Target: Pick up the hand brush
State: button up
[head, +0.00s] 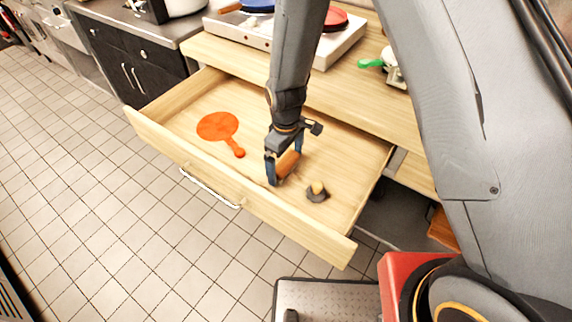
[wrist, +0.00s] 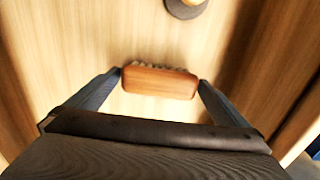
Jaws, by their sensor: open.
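The hand brush (head: 288,163) has a reddish-brown wooden back and lies in the open wooden drawer. My gripper (head: 284,162) is open and points down into the drawer. Its fingers stand at the two ends of the brush, and it also shows in the wrist view (wrist: 161,84). I cannot tell whether the fingers touch the brush. In the head view the gripper partly hides the brush.
An orange paddle-shaped item (head: 217,126) lies left in the drawer (head: 262,209). A small dark item with a yellowish knob (head: 317,191) lies close to the right of the brush. The drawer walls surround the gripper. A counter (head: 340,98) stands behind, holding a green-handled item (head: 371,63).

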aim_at(286, 162)
jog(key=shift+f, duration=0.1)
jog(key=c, duration=0.9)
jog(key=shift+r+b, duration=1.15)
jog(key=shift+r, duration=3.85)
